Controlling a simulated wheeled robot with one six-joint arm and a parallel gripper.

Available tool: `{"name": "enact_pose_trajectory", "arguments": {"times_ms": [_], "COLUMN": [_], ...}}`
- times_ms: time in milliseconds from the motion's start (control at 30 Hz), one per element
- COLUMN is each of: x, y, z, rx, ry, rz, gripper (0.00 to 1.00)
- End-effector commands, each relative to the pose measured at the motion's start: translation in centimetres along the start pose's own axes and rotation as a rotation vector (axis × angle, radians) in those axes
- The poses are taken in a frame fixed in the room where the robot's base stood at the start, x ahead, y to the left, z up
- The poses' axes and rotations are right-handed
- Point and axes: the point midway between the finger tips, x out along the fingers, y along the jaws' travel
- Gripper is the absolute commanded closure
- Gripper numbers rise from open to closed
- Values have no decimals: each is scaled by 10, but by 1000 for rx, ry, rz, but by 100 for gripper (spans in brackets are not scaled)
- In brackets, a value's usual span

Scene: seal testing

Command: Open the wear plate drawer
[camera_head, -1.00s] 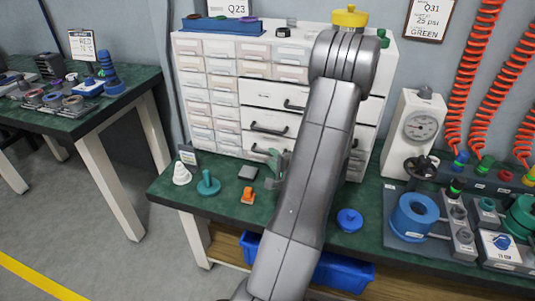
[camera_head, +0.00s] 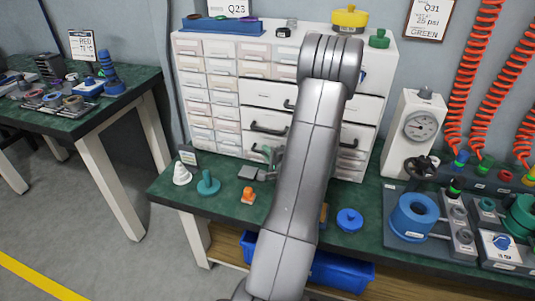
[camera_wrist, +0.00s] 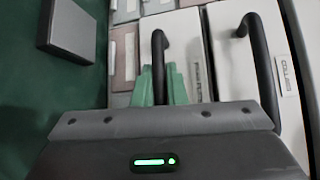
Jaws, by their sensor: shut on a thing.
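The white cabinet (camera_head: 213,48) stands on the green bench and has a column of wide drawers with black bar handles. A handle (camera_wrist: 159,45) on the lower wide drawer (camera_wrist: 187,35) is between the green fingers of my gripper (camera_wrist: 160,85) in the wrist view. The fingers are shut on it. In the head view my gripper (camera_head: 268,153) shows at the cabinet's lower front, partly behind my own arm. The drawer front looks flush with the cabinet, as far as it shows. Its label is partly covered and I cannot read it.
The neighbouring drawer's black handle (camera_wrist: 260,60) is close by. A dark grey block (camera_wrist: 72,30) lies on the bench near my gripper. An orange part (camera_head: 248,195), a teal part (camera_head: 208,183) and a blue knob (camera_head: 349,219) stand in front. A gauge unit (camera_head: 410,125) is right.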

Motion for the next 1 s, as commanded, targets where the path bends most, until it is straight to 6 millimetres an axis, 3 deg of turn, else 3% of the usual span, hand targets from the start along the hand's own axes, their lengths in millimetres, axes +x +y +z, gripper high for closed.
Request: {"name": "enact_pose_trajectory", "arguments": {"times_ms": [267, 1000], "x": [-10, -108], "y": [7, 36], "z": [10, 107], "rx": [0, -1], "ry": [0, 1], "rz": [0, 0], "gripper": [100, 100]}}
